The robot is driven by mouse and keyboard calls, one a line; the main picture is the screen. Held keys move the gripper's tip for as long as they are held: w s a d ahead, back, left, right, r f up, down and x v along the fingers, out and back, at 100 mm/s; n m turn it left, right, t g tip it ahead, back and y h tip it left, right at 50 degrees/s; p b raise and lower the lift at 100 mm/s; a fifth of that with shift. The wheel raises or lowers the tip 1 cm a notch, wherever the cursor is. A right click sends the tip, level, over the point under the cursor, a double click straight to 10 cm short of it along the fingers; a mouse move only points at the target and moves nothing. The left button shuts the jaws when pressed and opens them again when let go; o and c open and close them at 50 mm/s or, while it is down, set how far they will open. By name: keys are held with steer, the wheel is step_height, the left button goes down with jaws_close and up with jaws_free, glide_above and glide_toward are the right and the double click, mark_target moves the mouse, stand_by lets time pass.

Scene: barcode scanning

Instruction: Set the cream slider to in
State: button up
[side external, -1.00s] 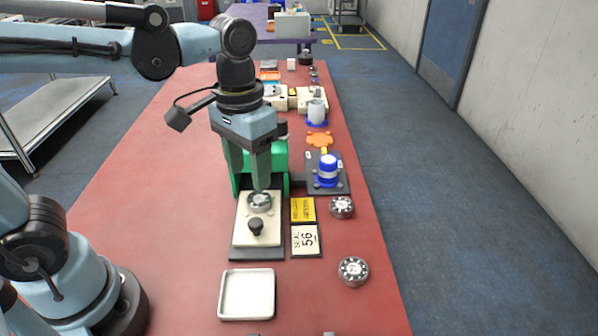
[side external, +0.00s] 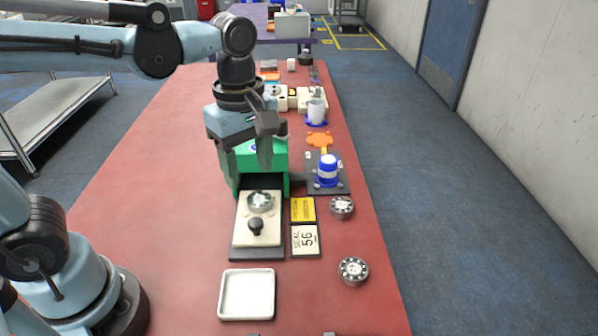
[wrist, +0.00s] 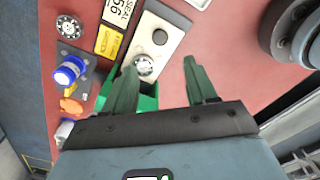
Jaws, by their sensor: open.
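The cream slider (side external: 257,210) is a flat plate with a black knob (side external: 255,227). It sits on a dark base in front of the green housing (side external: 270,165) and sticks out of it toward the near side. A round metal bearing (side external: 260,201) lies on the plate, close to the housing. The slider also shows in the wrist view (wrist: 166,35), with its knob at the end away from the housing. My gripper (side external: 247,165) is open and empty, above the green housing. In the wrist view its fingers (wrist: 160,75) are spread apart, clear of the knob.
A white tray (side external: 247,294) lies nearer than the slider. To the right are a yellow label (side external: 303,209), a "SEAL 56" card (side external: 305,240) and two loose bearings (side external: 353,270). A blue-and-white stamp-like part (side external: 327,170) stands right of the housing. The red table's left side is clear.

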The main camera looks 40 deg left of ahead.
mark_target(256, 222)
steer(key=shift+n, duration=0.6)
step_height(256, 222, down, 12)
stand_by(0.4)
jaws_close()
stand_by(0.3)
